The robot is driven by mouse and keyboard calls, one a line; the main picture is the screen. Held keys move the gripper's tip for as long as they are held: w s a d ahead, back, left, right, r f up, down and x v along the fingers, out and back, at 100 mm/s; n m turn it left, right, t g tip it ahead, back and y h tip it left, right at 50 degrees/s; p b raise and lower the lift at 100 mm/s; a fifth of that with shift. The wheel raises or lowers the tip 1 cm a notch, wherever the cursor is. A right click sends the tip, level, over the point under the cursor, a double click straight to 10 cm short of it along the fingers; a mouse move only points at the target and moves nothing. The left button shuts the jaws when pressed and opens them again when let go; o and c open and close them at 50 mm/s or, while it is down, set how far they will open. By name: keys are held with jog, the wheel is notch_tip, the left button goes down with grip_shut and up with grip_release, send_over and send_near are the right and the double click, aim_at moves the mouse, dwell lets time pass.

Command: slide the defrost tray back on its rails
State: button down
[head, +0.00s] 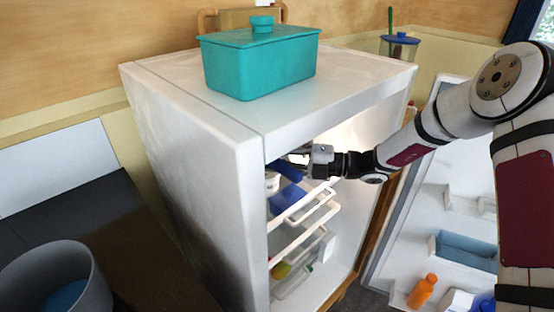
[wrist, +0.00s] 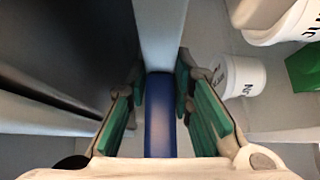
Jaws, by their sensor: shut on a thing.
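My gripper (head: 299,157) reaches into the upper part of the open white fridge (head: 195,140). In the wrist view the gripper (wrist: 160,100) has its green-padded fingers closed on either side of a blue piece (wrist: 160,122), which I take to be part of the defrost tray. A pale grey strip (wrist: 162,35) runs on beyond the blue piece. In the head view blue (head: 290,197) shows just below the gripper, inside the fridge. The tray's far end and its rails cannot be made out.
White tubs with dark lettering (wrist: 243,76) and a green box (wrist: 304,68) stand close to the right. White shelf frames (head: 305,220) lie below my gripper. The fridge door (head: 440,200) stands open at right. A teal lidded box (head: 262,65) sits on top.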

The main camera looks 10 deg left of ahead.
jog(key=shift+w+a, duration=0.1)
jog(key=shift+a, duration=0.1)
jog(key=c, duration=1.3)
grip_release()
